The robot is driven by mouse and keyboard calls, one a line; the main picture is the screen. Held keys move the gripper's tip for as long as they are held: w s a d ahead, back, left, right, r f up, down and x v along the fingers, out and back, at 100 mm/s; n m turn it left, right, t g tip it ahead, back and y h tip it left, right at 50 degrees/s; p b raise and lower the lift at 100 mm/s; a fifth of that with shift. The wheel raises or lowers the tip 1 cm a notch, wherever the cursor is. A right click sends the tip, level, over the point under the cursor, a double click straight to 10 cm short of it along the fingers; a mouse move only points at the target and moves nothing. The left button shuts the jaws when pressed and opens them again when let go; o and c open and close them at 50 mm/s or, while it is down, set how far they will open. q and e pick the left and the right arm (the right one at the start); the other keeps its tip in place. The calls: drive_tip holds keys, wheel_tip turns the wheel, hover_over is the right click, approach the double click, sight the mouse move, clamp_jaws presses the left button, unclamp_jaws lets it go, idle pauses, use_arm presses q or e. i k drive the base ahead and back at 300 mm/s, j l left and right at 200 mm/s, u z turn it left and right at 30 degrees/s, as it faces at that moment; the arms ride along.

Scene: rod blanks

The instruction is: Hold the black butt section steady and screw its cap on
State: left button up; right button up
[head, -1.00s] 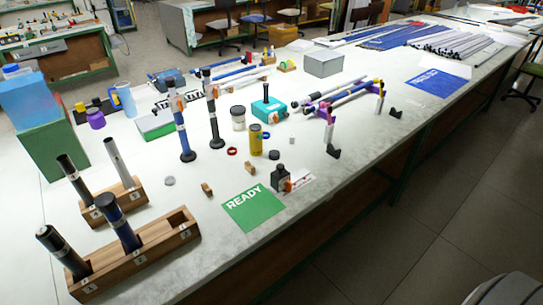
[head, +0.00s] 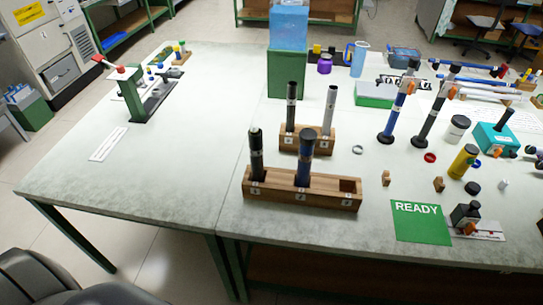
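A black butt section (head: 256,158) stands upright in the left slot of the front wooden rack (head: 285,196). A blue section with a dark top (head: 304,165) stands in the middle slot, and the right slot is empty. Another dark section (head: 291,110) and a grey one (head: 330,108) stand in the smaller wooden rack (head: 322,145) behind. Which black section is meant, I cannot tell. A small black disc (head: 472,188), possibly a cap, lies near the yellow bottle (head: 463,163). Neither gripper is in view.
A green press (head: 132,92) stands on the left table; the table front there is mostly clear.

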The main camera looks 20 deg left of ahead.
sight(256, 143)
drive_tip(key=i+l+u, duration=0.15)
drive_tip(key=l, duration=0.35)
drive_tip(key=i+l+u, duration=0.15)
drive_tip(key=l, duration=0.3)
drive_tip(key=l+u, duration=0.1)
drive_tip(key=l, duration=0.4)
drive_tip(key=i+l+u, duration=0.15)
drive_tip(key=l, duration=0.4)
